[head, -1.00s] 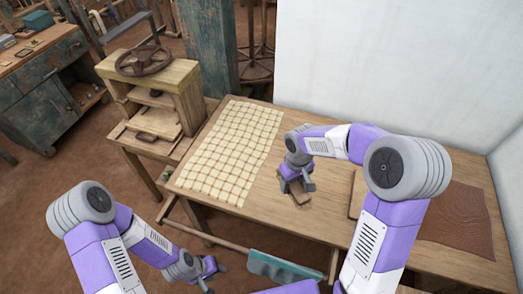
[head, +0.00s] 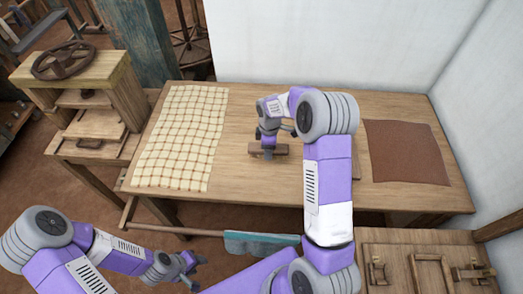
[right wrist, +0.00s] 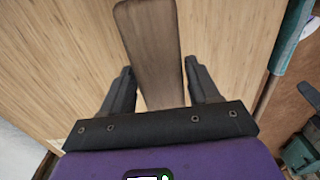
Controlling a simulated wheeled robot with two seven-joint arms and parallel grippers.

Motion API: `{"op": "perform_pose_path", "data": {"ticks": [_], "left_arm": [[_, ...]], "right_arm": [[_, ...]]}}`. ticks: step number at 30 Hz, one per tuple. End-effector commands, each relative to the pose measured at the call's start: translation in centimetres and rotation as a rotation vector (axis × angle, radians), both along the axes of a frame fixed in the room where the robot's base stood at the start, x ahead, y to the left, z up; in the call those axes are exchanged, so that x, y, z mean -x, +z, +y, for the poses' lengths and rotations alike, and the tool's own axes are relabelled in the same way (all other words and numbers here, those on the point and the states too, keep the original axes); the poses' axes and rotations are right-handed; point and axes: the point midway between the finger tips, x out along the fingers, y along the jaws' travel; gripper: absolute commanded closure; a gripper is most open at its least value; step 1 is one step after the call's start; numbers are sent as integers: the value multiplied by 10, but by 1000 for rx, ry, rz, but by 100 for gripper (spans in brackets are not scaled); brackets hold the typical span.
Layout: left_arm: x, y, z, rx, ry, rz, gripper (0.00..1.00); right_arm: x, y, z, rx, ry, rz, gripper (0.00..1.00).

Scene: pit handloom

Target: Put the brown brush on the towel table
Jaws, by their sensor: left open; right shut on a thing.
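The brown brush (head: 282,149) is a flat brown wooden bar over the middle of the wooden table (head: 230,150). My right gripper (head: 268,152) is shut on it. In the right wrist view the brush (right wrist: 150,50) runs up between the two dark fingers (right wrist: 160,92), with pale table wood behind it. I cannot tell whether the brush touches the tabletop. A cream checked towel (head: 180,138) lies flat on the left of this table, left of the brush. My left gripper (head: 194,268) is open and empty, low in front of the table.
A brown leather sheet (head: 405,150) lies on the table's right side. A teal cloth (head: 262,243) hangs on the front rail. A wooden press with a wheel (head: 65,60) stands at the left. A white wall rises behind. Bare wood lies between towel and brush.

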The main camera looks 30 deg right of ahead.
Motion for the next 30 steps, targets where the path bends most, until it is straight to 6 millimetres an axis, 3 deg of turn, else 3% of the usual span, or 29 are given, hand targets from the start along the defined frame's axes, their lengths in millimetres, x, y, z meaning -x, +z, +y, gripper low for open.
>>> {"op": "perform_pose_path", "data": {"ticks": [12, 23, 24, 28, 30], "left_arm": [[0, -8, 0, 0, 0, 0, 57], [0, -11, 0, 0, 0, 0, 57], [0, -10, 0, 0, 0, 0, 57], [0, -10, 0, 0, 0, 0, 57], [0, -10, 0, 0, 0, 0, 57]], "right_arm": [[0, -44, 0, 0, -1, 0, 73], [0, -48, 0, 0, -2, -2, 73], [0, -48, 0, 0, -2, -1, 36], [0, -48, 0, 0, -1, -1, 16], [0, -48, 0, 0, -1, -1, 14]]}}
